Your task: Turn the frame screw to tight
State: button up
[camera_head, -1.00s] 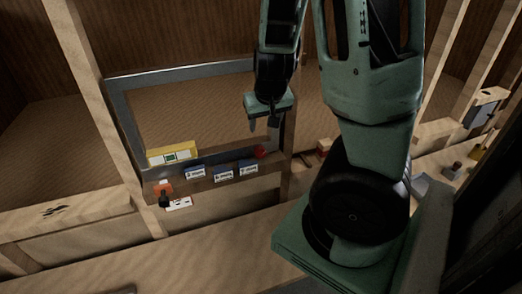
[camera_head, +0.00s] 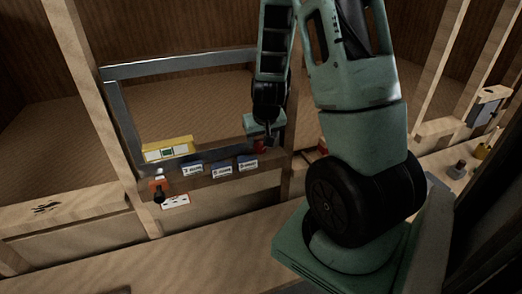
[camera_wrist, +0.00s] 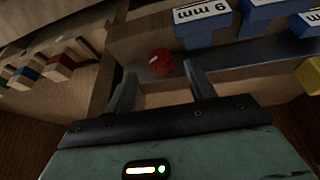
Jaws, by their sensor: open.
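The frame screw appears to be the round red knob (camera_wrist: 160,62) with a pale mark on its face, on the lower rail of the metal window frame (camera_head: 123,115). In the wrist view it lies just beyond the fingertips of my gripper (camera_wrist: 163,82), roughly centred between them. The fingers are open, one on each side, and hold nothing. I cannot tell whether they touch the knob. In the head view my gripper (camera_head: 263,135) is at the lower right of the frame, and the knob is mostly hidden there.
Blue blocks with mm labels (camera_head: 221,170) stand left of my gripper along the wooden sill. A yellow spirit level (camera_head: 168,150) rests on the frame's lower left. An orange and black item (camera_head: 158,188) and a white card (camera_head: 175,201) are further left. Several wooden pieces (camera_wrist: 68,62) show in the wrist view.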

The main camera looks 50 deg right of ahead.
aim_at(261, 146)
jog(key=shift+x, duration=2.45)
jog(key=c, duration=1)
jog(key=shift+d+f, duration=0.1)
